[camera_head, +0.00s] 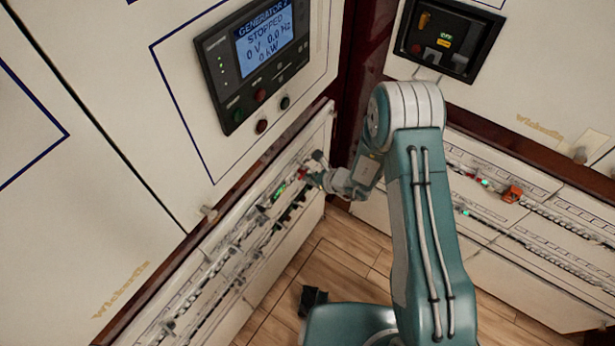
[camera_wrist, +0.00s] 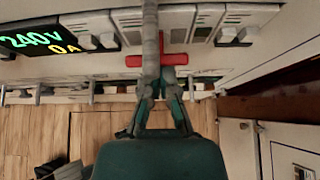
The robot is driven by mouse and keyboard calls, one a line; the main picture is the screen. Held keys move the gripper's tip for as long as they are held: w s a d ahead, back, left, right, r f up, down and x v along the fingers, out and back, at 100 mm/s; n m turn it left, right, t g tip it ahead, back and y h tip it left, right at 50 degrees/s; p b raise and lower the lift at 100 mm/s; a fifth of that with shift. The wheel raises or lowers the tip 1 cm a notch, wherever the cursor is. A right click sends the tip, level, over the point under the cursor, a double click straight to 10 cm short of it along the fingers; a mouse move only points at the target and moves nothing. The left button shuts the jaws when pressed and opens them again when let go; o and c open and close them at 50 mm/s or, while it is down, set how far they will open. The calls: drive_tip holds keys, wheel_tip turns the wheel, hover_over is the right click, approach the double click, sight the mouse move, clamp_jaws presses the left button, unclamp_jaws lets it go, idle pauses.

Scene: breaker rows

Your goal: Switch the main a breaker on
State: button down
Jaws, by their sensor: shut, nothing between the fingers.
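My gripper (camera_head: 316,172) is shut and empty at the far end of the left breaker row (camera_head: 225,245), close against its front. In the wrist view the teal fingers of my gripper (camera_wrist: 160,80) come together just below a red bar (camera_wrist: 188,59). The bar lies crosswise, and a grey upright part hides its middle. I cannot tell whether the fingers touch the bar. In the head view a small red spot (camera_head: 303,174) shows beside the fingertips. No label reading main A is legible, and I cannot tell which way the switch is set.
A lit display (camera_wrist: 40,40) reads 240 V and 0 A, left of the red bar. White breaker switches (camera_wrist: 237,34) flank the bar. A generator panel (camera_head: 255,60) reading STOPPED hangs above the left row. A second breaker row (camera_head: 530,215) runs along the right cabinet. Wooden floor lies below.

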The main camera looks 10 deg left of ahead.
sight(304, 172)
drive_tip(key=shift+w+r+g+h, duration=0.1)
drive_tip(key=shift+r+g+h, duration=0.2)
drive_tip(key=shift+r+h, duration=0.6)
idle(0.6)
idle(0.6)
drive_tip(key=shift+d+r, duration=0.1)
drive_tip(key=shift+r, duration=0.6)
drive_tip(key=shift+f, duration=0.1)
